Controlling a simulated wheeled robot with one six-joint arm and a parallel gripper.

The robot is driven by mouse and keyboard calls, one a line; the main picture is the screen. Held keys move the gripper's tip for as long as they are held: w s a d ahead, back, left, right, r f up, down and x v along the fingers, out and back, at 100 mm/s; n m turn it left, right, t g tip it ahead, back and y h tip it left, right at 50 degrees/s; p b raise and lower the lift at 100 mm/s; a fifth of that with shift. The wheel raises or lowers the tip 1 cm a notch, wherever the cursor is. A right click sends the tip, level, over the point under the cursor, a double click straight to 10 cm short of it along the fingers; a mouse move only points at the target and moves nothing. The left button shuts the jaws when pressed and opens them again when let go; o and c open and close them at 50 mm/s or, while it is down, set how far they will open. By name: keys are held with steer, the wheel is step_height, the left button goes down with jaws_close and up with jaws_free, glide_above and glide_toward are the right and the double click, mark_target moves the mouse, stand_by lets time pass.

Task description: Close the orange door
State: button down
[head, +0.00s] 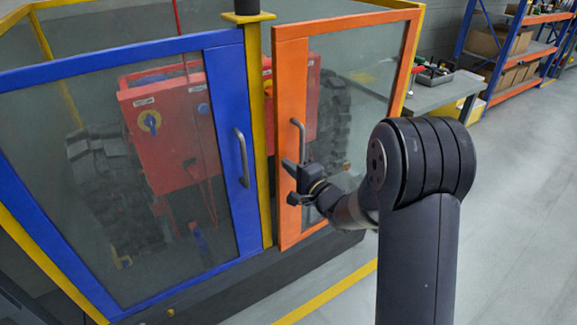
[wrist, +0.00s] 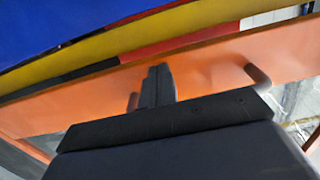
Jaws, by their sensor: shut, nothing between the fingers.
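The orange door (head: 291,100) has a clear panel and a grey bar handle (head: 299,138). It stands slightly ajar, its free left edge beside the yellow post (head: 257,130). The wrist view shows the orange frame (wrist: 205,68) with a narrow strip of red and dark between it and the yellow post (wrist: 190,30). My gripper (head: 289,168) is shut and empty, in front of the door's left stile by the lower handle end. In the wrist view the fingertips (wrist: 158,72) point at the orange frame, between the handle's two ends. I cannot tell whether they touch.
A blue-framed door (head: 225,130) with its own handle stands left of the post. Behind the panels are a red box (head: 165,130) and dark tyres. A grey bench (head: 440,92) and shelving (head: 520,60) stand at the right. The floor (head: 520,220) at right is clear.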

steer(key=shift+w+a, duration=0.25)
steer(key=shift+w, duration=0.05)
